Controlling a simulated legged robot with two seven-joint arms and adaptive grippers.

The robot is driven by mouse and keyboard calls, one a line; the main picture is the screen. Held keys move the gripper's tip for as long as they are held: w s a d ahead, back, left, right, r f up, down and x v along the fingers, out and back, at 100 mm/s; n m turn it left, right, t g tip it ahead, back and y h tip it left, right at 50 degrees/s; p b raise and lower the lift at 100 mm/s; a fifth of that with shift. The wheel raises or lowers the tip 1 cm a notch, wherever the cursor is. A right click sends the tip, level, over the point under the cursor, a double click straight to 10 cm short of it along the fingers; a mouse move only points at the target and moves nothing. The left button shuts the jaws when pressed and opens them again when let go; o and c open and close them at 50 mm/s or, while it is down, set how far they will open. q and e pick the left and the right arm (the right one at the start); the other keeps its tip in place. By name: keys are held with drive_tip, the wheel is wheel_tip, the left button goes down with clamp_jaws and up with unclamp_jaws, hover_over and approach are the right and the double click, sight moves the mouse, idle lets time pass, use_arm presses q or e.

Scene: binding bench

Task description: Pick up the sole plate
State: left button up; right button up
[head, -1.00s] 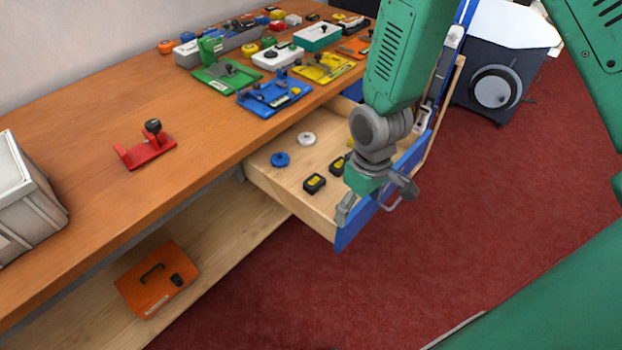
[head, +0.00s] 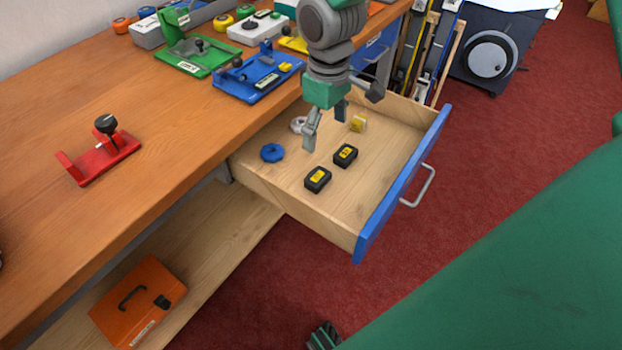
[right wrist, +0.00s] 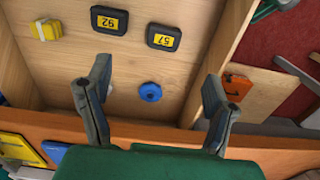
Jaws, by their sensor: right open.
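I cannot tell for sure which thing is the sole plate. The open drawer (head: 262,192) holds two black blocks with yellow labels (head: 317,179) (head: 345,156), a blue round piece (head: 272,153), a pale round piece (head: 298,125) and a yellow piece (head: 358,124). My right gripper (head: 326,128) is open and empty above the drawer, fingers pointing down. In the right wrist view the blue round piece (right wrist: 150,92) lies between the open fingers (right wrist: 157,76). The labelled blocks (right wrist: 109,20) (right wrist: 163,37) lie beyond the fingertips. My left gripper is not in view.
A red fixture with a black knob (head: 100,158) stands on the bench (head: 150,110). Green (head: 196,57) and blue (head: 257,77) plate fixtures stand farther back. An orange case (head: 138,302) lies on the lower shelf. The drawer's blue front (head: 400,190) juts over the red floor.

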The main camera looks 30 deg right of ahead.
drive_tip(key=f, duration=0.1)
drive_tip(key=b, duration=0.2)
hover_over(318, 176)
wheel_tip(318, 176, down, 8)
drive_tip(key=shift+w+r, duration=0.1)
drive_tip(key=shift+r, duration=0.05)
drive_tip(key=shift+d+f, duration=0.3)
drive_tip(key=shift+f, duration=0.4)
drive_tip(key=f, duration=0.1)
drive_tip(key=f+b, duration=0.1)
drive_tip(key=f, duration=0.1)
drive_tip(key=shift+a+f+b, duration=0.25)
drive_tip(key=shift+f+b, duration=0.1)
drive_tip(key=shift+a+f, duration=0.15)
drive_tip(key=shift+f, duration=0.25)
drive_tip(key=shift+r, duration=0.1)
drive_tip(key=shift+c, duration=0.8)
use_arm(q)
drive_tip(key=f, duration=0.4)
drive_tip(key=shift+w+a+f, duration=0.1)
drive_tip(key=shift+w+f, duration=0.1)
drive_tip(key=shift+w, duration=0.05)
use_arm(e)
drive_tip(key=c, duration=1.1)
